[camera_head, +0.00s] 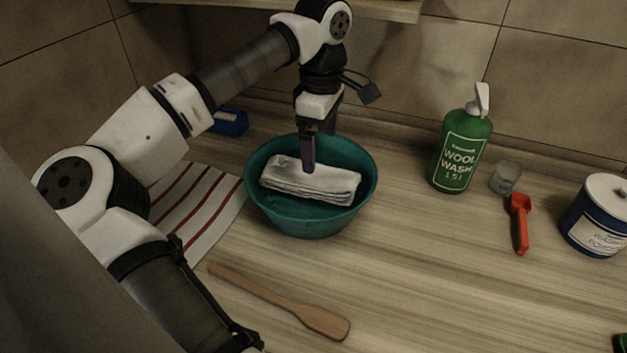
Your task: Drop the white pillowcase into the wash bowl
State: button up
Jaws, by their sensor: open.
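The white pillowcase (325,184), a folded cloth stack, is within the teal wash bowl (300,221), lying slightly tilted between its walls. The bowl stands on the wooden counter. My gripper (309,170) points down into the bowl from above, its fingertips at the pillowcase's upper left part. The jaws are open. One finger hides the other, and whether the fingertips touch the cloth is not clear.
A striped cloth (199,213) lies left of the bowl, a wooden paddle (290,306) in front. A green wool wash bottle (461,150), glass (505,178), red scoop (520,222) and powder tin (599,216) stand or lie right. A shelf edge (390,9) overhangs behind.

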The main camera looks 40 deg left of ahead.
notch_tip(320, 180, up, 10)
jog(key=p, duration=0.5)
jog(key=shift+f, duration=0.25)
